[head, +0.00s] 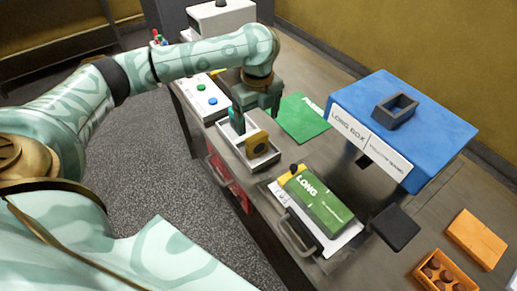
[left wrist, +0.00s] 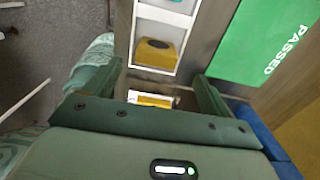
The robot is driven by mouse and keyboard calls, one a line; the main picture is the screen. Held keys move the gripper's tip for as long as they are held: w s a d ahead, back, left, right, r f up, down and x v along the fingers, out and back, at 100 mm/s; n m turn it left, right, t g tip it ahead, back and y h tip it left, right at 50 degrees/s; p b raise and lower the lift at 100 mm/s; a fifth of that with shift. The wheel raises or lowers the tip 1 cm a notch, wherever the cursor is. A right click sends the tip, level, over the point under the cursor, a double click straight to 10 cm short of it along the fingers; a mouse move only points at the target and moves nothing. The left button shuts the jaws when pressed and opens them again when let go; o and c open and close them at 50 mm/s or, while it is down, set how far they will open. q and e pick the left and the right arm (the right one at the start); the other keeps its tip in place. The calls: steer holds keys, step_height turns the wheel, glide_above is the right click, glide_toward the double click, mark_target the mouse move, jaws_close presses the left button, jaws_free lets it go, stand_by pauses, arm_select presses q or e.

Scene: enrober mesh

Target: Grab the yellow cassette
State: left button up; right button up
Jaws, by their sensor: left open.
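The yellow cassette (head: 257,143) stands in a compartment of a white tray (head: 262,161) on the bench. It has a dark round spot on its face. A teal piece (head: 237,119) stands in the same tray, behind it. My left gripper (head: 264,108) is open and empty, above and behind the tray. The left wrist view shows the cassette (left wrist: 156,52) in the tray, beyond the open fingers (left wrist: 158,75). Another yellow piece (left wrist: 152,101) shows below it, partly hidden by my gripper. My right gripper is in neither view.
A green PASSED sheet (head: 303,117) lies right of the gripper. A green LONG box (head: 319,201) lies in front on a white plate. A large blue box (head: 408,122) stands at right. A button panel (head: 205,98) is left. An orange tray (head: 443,273) holds brown pieces.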

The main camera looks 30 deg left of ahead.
mark_target(257, 136)
arm_select(q)
step_height(257, 136, down, 2)
steer(key=shift+f+b, duration=0.15)
steer(key=shift+b, duration=0.2)
steer(key=f+b, duration=0.1)
steer(key=f, duration=0.2)
steer(key=f+b, duration=0.1)
steer(key=f, duration=0.1)
steer(key=shift+s+b, duration=0.25)
steer(key=shift+b, duration=0.1)
steer(key=shift+r, duration=0.1)
steer(key=shift+d, duration=0.1)
steer(key=shift+c, duration=1)
steer(key=c, duration=0.9)
